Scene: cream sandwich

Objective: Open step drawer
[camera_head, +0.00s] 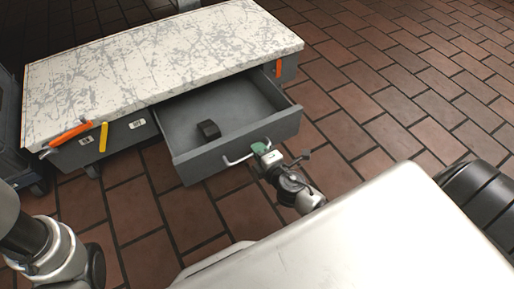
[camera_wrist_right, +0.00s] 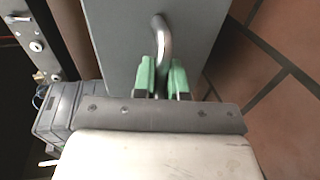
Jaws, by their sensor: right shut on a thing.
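The step drawer (camera_head: 240,145) is pulled well out from under a step with a worn, pale, scratched top (camera_head: 160,65). Its grey front panel carries a metal bar handle (camera_head: 232,161). My right gripper (camera_head: 264,153), with green fingertips, is shut on this handle at the front of the drawer. In the right wrist view the green fingers (camera_wrist_right: 163,75) are on either side of the curved handle (camera_wrist_right: 163,35), in front of the grey panel. My left arm shows at the lower left of the head view, but its gripper is out of view.
A small black block (camera_head: 209,129) lies inside the otherwise empty drawer. An orange tool (camera_head: 70,135) and a yellow piece (camera_head: 103,136) are at the step's front left edge. Brick-tiled floor (camera_head: 400,110) is clear to the right.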

